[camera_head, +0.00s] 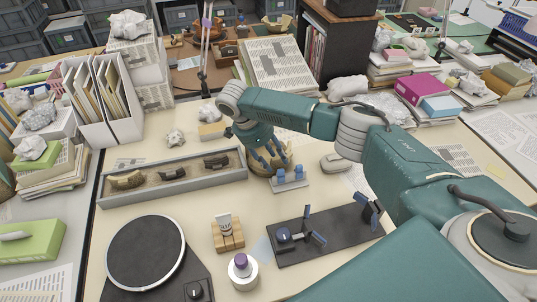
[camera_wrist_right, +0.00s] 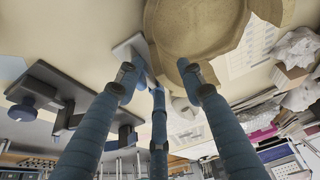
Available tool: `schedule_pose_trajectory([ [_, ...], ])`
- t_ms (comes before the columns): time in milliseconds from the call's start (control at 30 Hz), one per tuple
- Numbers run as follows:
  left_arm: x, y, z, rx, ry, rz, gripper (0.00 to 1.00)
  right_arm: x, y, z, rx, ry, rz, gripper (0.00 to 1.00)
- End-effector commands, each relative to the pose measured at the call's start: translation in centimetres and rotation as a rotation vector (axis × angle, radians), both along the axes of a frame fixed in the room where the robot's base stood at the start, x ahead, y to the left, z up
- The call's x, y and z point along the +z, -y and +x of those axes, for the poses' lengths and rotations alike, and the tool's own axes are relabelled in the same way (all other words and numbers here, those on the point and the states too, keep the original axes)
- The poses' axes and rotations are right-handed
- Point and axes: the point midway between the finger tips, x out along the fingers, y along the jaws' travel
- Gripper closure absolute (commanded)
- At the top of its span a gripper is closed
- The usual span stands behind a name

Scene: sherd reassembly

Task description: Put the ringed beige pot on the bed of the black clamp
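The beige pot (camera_head: 261,169) stands on the table behind a small stand with blue pegs, partly hidden by my right gripper (camera_head: 271,158). In the right wrist view the pot (camera_wrist_right: 200,28) shows large at the top, beyond the fingertips of my right gripper (camera_wrist_right: 158,75). Its blue fingers are spread apart; one tip overlaps the pot's edge, and I cannot tell whether it touches. The black clamp (camera_head: 340,239), with blue knob and jaws, lies on the table in front of the pot, with its bed empty. My left gripper is not in view.
A grey tray (camera_head: 186,188) with several sherds lies left of the pot. The blue-pegged stand (camera_head: 291,180) is close in front of it. A turntable (camera_head: 146,252), a wooden block (camera_head: 228,236) and a purple-capped jar (camera_head: 242,270) stand at front left.

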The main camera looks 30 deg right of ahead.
Motion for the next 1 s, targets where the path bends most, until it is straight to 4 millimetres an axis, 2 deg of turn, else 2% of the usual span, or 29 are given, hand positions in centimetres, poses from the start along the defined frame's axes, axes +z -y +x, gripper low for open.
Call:
schedule_pose_trajectory([
  [233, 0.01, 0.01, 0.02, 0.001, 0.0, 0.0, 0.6, -0.22, 0.06, -0.02, 0.001, 0.0, 0.0, 0.61],
  [267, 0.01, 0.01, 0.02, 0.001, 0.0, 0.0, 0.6, -0.21, 0.05, -0.02, 0.001, 0.0, 0.001, 0.65],
  [433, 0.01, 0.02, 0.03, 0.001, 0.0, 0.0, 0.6, -0.19, 0.03, -0.01, 0.001, 0.0, 0.001, 0.99],
  [1000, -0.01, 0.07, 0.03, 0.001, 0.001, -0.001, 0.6, 0.35, 0.08, 0.12, -0.001, 0.004, 0.0, 1.0],
])
